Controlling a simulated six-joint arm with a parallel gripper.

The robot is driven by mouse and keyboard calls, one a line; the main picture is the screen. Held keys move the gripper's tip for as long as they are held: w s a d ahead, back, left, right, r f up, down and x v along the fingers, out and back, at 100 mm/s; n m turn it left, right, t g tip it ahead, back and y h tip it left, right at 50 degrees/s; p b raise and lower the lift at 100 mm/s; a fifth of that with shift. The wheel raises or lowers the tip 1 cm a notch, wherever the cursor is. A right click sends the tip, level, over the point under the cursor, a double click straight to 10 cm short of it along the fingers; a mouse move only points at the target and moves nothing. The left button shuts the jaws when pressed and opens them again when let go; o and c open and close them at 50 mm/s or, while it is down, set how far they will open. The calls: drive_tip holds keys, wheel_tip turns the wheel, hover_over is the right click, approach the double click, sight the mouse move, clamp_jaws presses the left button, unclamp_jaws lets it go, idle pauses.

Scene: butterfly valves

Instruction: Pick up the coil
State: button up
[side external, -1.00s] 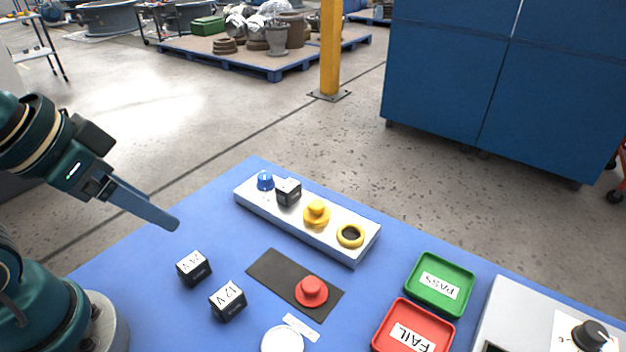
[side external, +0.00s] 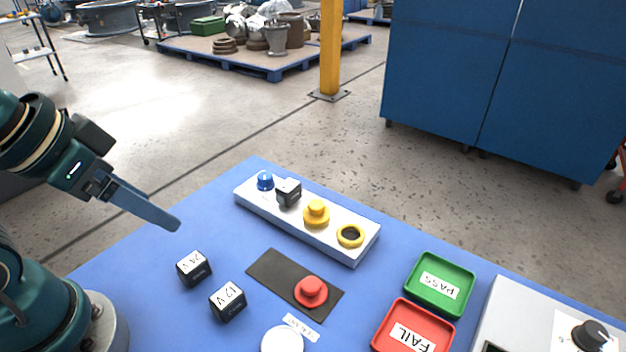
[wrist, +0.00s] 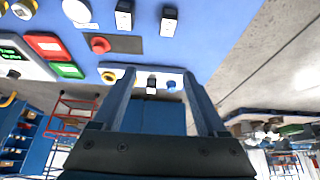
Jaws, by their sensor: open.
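The word coil could fit any of several small black blocks with white labels. One marked 24 V (side external: 194,268) and one marked 12 V (side external: 228,302) stand apart on the blue table. A third block (side external: 288,192) sits on the white strip. In the wrist view the two table blocks (wrist: 124,17) (wrist: 169,22) lie at the top, beyond my fingertips. My gripper (side external: 172,223) is above the table's left side, up and left of the 24 V block, touching nothing. In the wrist view its two fingers (wrist: 159,75) are spread wide and empty.
The white strip (side external: 265,207) also carries a blue part, a yellow knob and a yellow ring. A red button (side external: 311,291) sits on a black mat (side external: 268,270). Green (side external: 440,284) and red (side external: 412,328) trays and a grey box (side external: 510,310) stand right. The table's left part is clear.

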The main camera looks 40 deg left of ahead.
drive_tip(key=w+r+t, duration=0.2)
drive_tip(key=w+r, duration=0.2)
drive_tip(key=w, duration=0.3)
drive_tip(key=g, duration=0.1)
hover_over(288, 185)
drive_tip(key=s, duration=0.3)
wheel_tip(288, 185, down, 4)
drive_tip(key=f, duration=0.2)
drive_tip(key=f+g, duration=0.1)
drive_tip(key=f, duration=0.1)
drive_tip(key=w+f+g, duration=0.1)
drive_tip(key=f, duration=0.2)
drive_tip(key=shift+w, duration=0.1)
drive_tip(key=shift+w+f, duration=0.15)
drive_tip(key=shift+f, duration=0.6)
drive_tip(key=shift+x, duration=1.95)
